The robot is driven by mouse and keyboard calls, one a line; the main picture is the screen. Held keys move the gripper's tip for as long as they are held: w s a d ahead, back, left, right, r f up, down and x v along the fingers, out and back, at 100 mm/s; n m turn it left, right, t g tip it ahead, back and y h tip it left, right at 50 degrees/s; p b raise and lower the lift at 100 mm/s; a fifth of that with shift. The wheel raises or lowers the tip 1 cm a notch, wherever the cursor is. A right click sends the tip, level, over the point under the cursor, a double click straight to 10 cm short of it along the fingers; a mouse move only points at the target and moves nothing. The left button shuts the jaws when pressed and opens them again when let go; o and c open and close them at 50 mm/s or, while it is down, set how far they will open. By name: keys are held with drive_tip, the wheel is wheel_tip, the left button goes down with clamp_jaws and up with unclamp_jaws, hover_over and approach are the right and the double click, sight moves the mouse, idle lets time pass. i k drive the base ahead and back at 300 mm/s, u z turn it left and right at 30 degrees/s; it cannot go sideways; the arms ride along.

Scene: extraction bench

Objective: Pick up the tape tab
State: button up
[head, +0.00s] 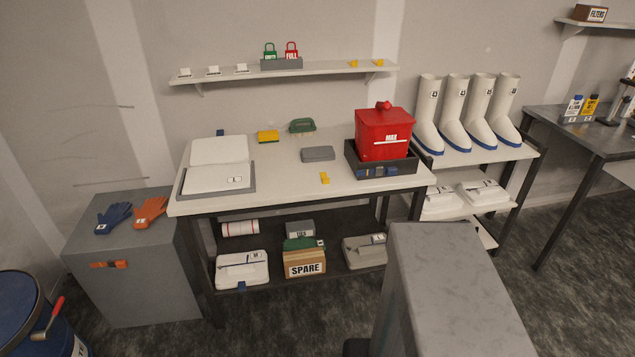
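A small yellow piece (324,178), which looks like a tape tab, lies on the white bench top (290,178) near its front edge, left of the black tray. It lies apart from the things around it. Two more small yellow pieces sit on the wall shelf, one to the left (353,63) and one at the right end (379,62). They are too small to tell exactly what they are. My gripper is not in view.
A red lidded box marked MAX (384,135) stands in a black tray (352,159) on the bench. A grey pad (318,154), a yellow-topped block (268,137) and white folded packs (219,178) are also there. The bench's front middle is mostly clear.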

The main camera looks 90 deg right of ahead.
sight(324, 180)
drive_tip(key=i, duration=0.7)
drive_tip(key=z, duration=5)
drive_tip(key=i, duration=0.1)
drive_tip(key=u, duration=3.05)
drive_tip(key=i, duration=0.6)
drive_tip(key=z, duration=0.05)
